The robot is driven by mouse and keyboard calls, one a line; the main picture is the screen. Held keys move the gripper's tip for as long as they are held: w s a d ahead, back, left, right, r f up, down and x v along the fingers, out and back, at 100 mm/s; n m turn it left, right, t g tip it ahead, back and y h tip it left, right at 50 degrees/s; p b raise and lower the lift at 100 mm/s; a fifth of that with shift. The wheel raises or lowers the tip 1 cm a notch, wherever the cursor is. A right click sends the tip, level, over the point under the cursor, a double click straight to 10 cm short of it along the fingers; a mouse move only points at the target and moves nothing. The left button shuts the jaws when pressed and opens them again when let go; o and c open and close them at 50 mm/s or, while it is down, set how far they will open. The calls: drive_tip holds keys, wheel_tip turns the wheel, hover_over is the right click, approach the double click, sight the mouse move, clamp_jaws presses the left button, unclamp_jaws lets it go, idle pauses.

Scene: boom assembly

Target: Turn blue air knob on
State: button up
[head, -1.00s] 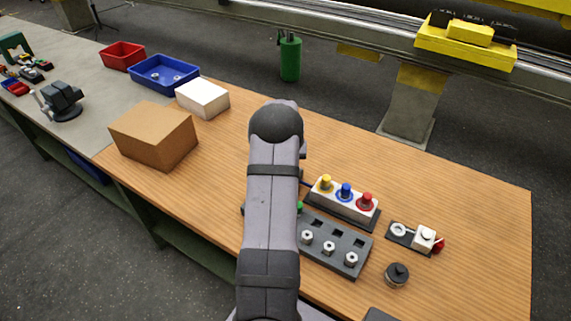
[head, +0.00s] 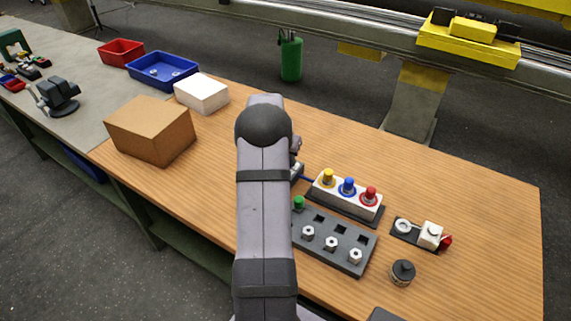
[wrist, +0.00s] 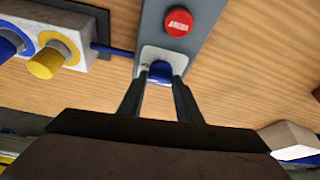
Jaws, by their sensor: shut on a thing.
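The blue air knob (wrist: 160,75) sits on a white plate (wrist: 147,54) on a grey panel (wrist: 156,18) in the wrist view. My gripper (wrist: 160,68) is shut on the knob, with one dark finger at each side of it. A round red button (wrist: 179,22) is on the same panel, just above the knob in the picture. The way the knob is turned cannot be read. In the head view my own arm hides the knob and my fingers; only an edge of the panel area shows beside the arm.
A white block with yellow, blue and red fittings (head: 341,202) stands right of my arm, a blue hose (wrist: 115,50) running from it to the panel. A grey holder (head: 325,241) with white nuts lies in front. A cardboard box (head: 150,129) stands left.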

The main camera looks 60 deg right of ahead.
drive_tip(key=shift+m+g+b, duration=0.3)
drive_tip(key=shift+m+b, duration=0.4)
drive_tip(key=shift+b, duration=0.05)
drive_tip(key=o, duration=1)
drive_tip(key=shift+o, duration=0.2)
drive_tip(key=shift+a+r, duration=0.1)
drive_tip(key=shift+r, duration=0.05)
drive_tip(key=b+v, duration=0.2)
drive_tip(key=v, duration=0.5)
drive_tip(key=shift+w, duration=0.1)
